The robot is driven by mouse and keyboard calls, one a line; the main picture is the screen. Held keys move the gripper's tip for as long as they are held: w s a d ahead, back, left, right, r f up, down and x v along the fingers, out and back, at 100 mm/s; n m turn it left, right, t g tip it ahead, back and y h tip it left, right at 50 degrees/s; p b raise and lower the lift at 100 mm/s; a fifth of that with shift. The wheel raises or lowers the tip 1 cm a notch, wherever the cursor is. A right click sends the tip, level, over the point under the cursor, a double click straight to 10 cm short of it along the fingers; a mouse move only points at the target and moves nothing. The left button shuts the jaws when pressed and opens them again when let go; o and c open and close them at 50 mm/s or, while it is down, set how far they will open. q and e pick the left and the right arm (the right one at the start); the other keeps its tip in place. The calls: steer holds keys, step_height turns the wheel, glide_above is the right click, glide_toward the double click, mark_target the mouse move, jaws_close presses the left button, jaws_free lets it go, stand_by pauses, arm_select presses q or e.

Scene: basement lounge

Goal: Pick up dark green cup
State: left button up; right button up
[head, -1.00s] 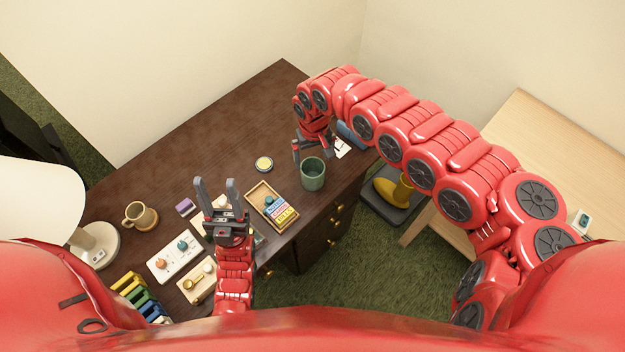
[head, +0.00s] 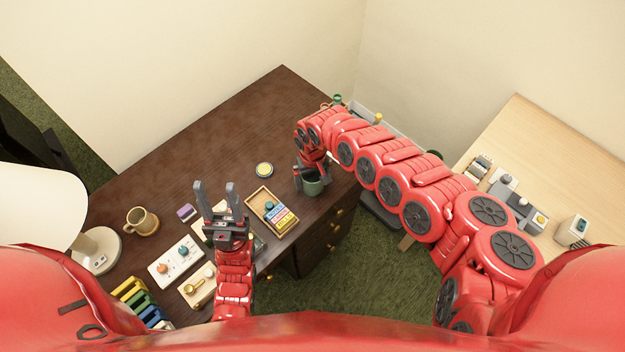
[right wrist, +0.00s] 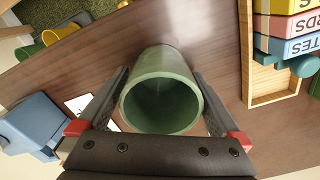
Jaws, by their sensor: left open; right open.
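The dark green cup (head: 312,187) stands upright on the dark wooden desk (head: 220,130), near its right edge. In the right wrist view the cup (right wrist: 162,95) shows its open rim and empty inside. My right gripper (right wrist: 160,105) is open, with one finger on each side of the cup; I cannot tell whether they touch it. In the head view my right gripper (head: 308,180) is over the cup and partly hides it. My left gripper (head: 218,196) is open and empty above the desk, left of the wooden tray.
A wooden tray (head: 252,201) with coloured boxes lies just left of the cup. A round yellow-lidded tin (head: 264,169), a tan mug (head: 142,221) and a white panel with knobs (head: 176,262) are on the desk. A blue object (right wrist: 35,122) lies near the cup.

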steer(key=c, duration=1.3)
steer(key=shift+r, duration=0.1)
